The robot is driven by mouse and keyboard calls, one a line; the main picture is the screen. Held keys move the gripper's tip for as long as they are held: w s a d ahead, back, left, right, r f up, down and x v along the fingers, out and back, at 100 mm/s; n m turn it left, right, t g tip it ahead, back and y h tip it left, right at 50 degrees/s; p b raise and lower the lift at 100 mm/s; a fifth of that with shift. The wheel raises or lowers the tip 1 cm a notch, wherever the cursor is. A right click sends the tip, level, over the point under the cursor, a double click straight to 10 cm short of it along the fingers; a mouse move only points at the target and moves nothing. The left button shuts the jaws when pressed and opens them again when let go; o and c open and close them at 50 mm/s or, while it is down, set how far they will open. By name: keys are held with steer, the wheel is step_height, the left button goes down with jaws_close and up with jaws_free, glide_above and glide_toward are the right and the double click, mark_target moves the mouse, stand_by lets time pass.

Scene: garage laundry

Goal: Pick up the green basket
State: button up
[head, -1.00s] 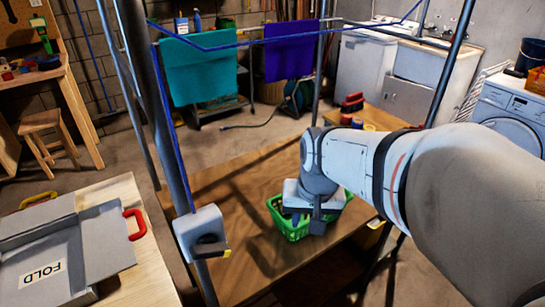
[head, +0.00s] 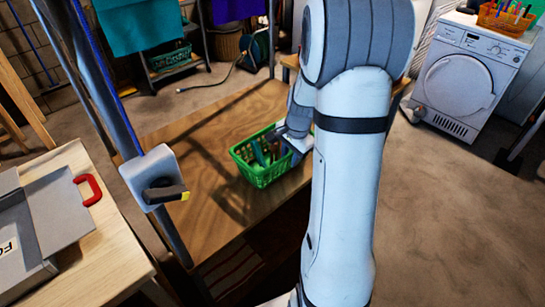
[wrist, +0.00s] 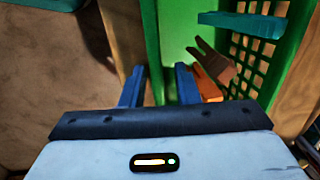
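The green basket (head: 258,174) stands on the wooden table in the head view, with a slatted wall and several small items inside. My gripper (head: 292,144) is low at the basket's right end, partly hidden by my arm. In the wrist view, the basket (wrist: 290,70) fills the upper right. My gripper's two blue fingers (wrist: 158,88) are apart, with a green basket wall between them. The left finger is outside the basket and the right one inside. I see no clear contact. An orange piece and a brown forked piece (wrist: 212,62) lie inside, near the right finger.
The wooden table (head: 190,205) is bare left of the basket. A blue-corded metal post (head: 105,90) with a grey box (head: 153,177) stands at front left.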

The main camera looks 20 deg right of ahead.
step_height(320, 180, down, 4)
steer(key=shift+w+a, duration=0.1)
steer(key=shift+w, duration=0.05)
steer(key=shift+c, duration=0.5)
jaws_close()
